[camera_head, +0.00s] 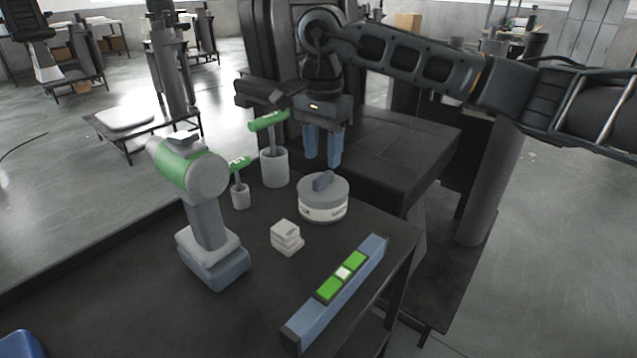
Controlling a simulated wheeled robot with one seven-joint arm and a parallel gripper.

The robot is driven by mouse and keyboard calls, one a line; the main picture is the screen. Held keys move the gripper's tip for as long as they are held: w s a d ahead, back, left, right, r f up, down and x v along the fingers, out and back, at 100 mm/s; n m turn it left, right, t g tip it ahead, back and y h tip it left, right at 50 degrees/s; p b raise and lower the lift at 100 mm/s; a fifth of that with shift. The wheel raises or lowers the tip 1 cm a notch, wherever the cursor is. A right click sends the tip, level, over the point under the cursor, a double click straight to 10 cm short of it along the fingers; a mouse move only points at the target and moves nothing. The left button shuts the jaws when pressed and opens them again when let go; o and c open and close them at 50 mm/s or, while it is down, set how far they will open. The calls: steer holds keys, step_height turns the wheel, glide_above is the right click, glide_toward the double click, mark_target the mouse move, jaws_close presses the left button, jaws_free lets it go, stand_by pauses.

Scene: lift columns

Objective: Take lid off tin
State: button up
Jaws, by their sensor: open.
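The tin (323,211) is a short round grey container with a white label band, standing upright on the dark table. Its grey lid (335,187) sits on top and carries a raised blue-grey handle (323,181). My gripper (323,164) points down just above and behind the lid, with two blue fingers. The fingers are apart and nothing shows between them. The fingertips look close to the handle; whether they touch it cannot be told from this view.
A green-and-grey drill (207,215) stands left on the table. Two grey cups (274,168) (240,197) hold green-handled tools. A small stack of white blocks (286,237) and a blue level (336,290) lie in front. Table space left of the level is clear.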

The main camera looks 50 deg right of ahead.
mark_target(322, 176)
step_height(322, 176, down, 6)
steer(key=shift+r+p, duration=0.15)
steer(key=shift+p, duration=0.15)
jaws_close()
stand_by(0.4)
